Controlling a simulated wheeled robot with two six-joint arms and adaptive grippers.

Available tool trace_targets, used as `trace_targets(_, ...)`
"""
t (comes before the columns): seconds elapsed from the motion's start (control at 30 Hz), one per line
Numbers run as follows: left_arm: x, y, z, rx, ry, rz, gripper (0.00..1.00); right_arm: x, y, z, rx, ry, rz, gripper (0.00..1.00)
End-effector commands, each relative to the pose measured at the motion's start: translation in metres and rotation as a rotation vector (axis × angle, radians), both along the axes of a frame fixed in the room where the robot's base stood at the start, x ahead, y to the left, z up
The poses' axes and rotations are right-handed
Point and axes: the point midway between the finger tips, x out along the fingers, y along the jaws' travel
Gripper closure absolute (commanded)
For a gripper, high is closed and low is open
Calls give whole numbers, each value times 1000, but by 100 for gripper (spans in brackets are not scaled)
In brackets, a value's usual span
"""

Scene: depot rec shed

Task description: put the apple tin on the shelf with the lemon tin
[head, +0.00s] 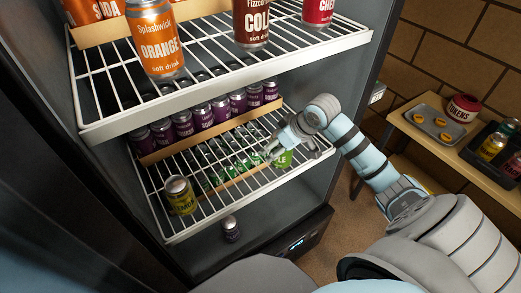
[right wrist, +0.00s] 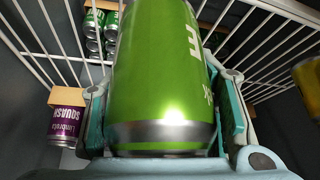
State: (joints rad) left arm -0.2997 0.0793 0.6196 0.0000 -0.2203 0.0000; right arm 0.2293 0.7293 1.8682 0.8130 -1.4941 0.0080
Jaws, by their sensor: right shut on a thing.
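The green apple tin (head: 284,160) is held by my right gripper (head: 277,150), over the right front of the middle wire shelf (head: 208,216) in the head view. In the right wrist view the tin (right wrist: 165,80) fills the middle, with a finger on each side. Most of its label is turned away or hidden. The yellow lemon tin (head: 180,195) stands upright at the left front of that shelf; it shows partly at the right edge of the wrist view (right wrist: 308,78). I cannot tell whether the apple tin touches the shelf. My left gripper is not in view.
Purple tins (head: 203,116) stand in a row behind the shelf. Green tins (head: 225,167) show through the wires. The upper shelf (head: 150,122) overhead holds an orange tin (head: 155,40), a cola tin and others. A bench (head: 440,150) is at right.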

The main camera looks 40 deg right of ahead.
Motion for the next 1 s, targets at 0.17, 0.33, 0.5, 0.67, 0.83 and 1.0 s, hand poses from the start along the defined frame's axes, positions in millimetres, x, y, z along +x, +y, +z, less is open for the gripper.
trace_targets(0.17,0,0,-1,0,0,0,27,46,10,2,0,-3,-4,89)
trace_targets(0.33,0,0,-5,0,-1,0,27,53,11,-15,-3,4,-2,89)
trace_targets(0.5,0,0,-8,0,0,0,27,53,11,-34,-5,0,-3,89)
trace_targets(0.67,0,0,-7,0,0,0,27,53,11,-33,-5,-1,-3,89)
trace_targets(0.83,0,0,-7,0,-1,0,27,52,11,-34,-5,0,-4,29)
trace_targets(1.0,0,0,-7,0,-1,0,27,52,10,-34,-5,0,-4,26)
